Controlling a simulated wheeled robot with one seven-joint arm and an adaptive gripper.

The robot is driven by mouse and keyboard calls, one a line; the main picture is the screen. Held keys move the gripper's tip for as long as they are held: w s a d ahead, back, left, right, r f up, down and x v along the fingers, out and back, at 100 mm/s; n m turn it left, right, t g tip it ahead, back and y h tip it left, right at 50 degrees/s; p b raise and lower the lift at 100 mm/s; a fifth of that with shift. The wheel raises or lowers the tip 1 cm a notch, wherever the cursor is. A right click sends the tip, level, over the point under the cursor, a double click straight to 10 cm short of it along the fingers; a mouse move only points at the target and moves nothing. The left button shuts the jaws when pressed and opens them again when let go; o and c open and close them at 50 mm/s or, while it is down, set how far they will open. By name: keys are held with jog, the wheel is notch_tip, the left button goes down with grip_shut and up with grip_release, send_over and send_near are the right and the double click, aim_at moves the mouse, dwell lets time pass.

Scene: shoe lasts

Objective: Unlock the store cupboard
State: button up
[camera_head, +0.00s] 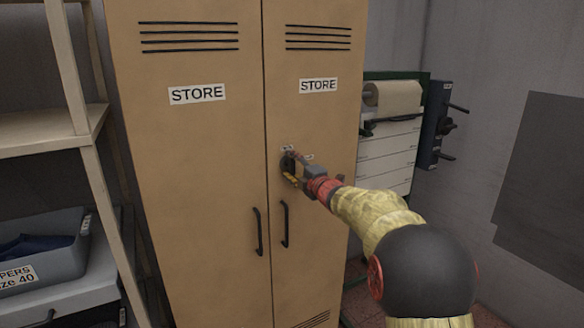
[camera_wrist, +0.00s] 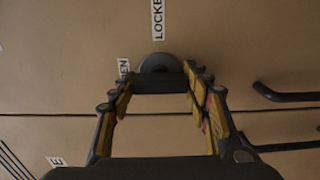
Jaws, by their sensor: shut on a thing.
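The store cupboard (camera_head: 205,200) has two tall tan doors, both closed, each labelled STORE. A dark round lock (camera_head: 287,160) sits on the right door near the seam. In the wrist view its grey disc (camera_wrist: 160,62) shows behind a dark turning bar (camera_wrist: 158,84). My gripper (camera_head: 293,172) is at the lock. In the wrist view its fingers (camera_wrist: 160,88) are on either side of the bar, shut on it. A "LOCKE…" label (camera_wrist: 157,18) and a partly hidden "…EN" label (camera_wrist: 123,67) are beside the disc. The bar lies crosswise between the fingertips; which label it marks is unclear.
Two dark door handles (camera_head: 257,231) (camera_head: 284,224) hang below the lock. Shelving with a grey bin (camera_head: 45,262) stands left. A drawer unit with a paper roll (camera_head: 392,97) stands right, beside a dark wall rack (camera_head: 436,125).

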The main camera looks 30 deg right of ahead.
jog(key=o, duration=1.2)
jog(key=s, duration=1.2)
jog(key=shift+d+f, duration=0.1)
jog(key=shift+d, duration=0.05)
